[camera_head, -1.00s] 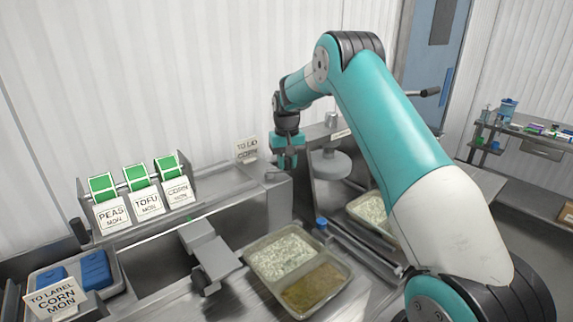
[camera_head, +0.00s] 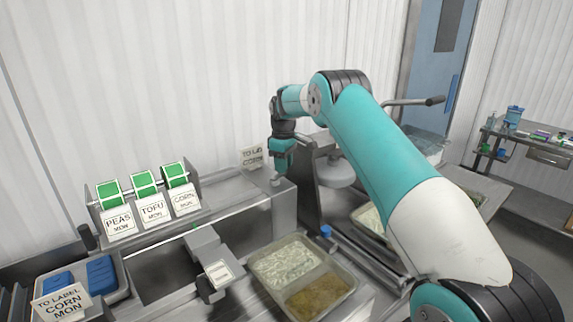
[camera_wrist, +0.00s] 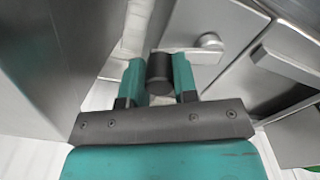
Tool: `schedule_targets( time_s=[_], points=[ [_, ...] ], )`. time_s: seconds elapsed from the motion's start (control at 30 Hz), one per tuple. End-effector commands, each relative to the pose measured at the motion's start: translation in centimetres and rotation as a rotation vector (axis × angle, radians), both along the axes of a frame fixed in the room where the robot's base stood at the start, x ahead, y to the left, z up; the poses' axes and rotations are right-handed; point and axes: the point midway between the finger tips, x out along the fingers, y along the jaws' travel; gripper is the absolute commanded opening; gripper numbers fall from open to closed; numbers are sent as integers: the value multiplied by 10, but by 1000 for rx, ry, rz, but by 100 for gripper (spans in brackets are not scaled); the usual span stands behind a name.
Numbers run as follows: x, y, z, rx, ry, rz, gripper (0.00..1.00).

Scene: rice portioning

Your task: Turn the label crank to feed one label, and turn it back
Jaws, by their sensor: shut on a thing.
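My gripper (camera_head: 282,160) is at the right end of the grey label machine (camera_head: 255,205). In the wrist view its teal fingers (camera_wrist: 160,85) are shut on the dark cylindrical handle of the label crank (camera_wrist: 159,68). A pale metal knob-ended piece (camera_wrist: 205,43) shows just beyond the fingers. In the head view the gripper hides most of the crank. A white printed label (camera_head: 218,272) lies at the front end of the grey dispenser arm (camera_head: 208,245), too small to read.
Three green label rolls (camera_head: 143,183) carry signs for peas, tofu and corn. A two-compartment tray (camera_head: 338,268) sits right of the dispenser arm. Blue blocks (camera_head: 101,270) lie at left by a "TO LABEL CORN MON" sign (camera_head: 60,304).

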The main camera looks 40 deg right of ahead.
Motion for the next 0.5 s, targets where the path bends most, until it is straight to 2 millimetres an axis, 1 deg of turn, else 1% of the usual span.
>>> schedule_targets(
  time_s=[0.2,0.5],
  points=[
    [7,3,2,-1,-4,116,4],
    [9,5,2,-1,-4,185,4]
  ],
)
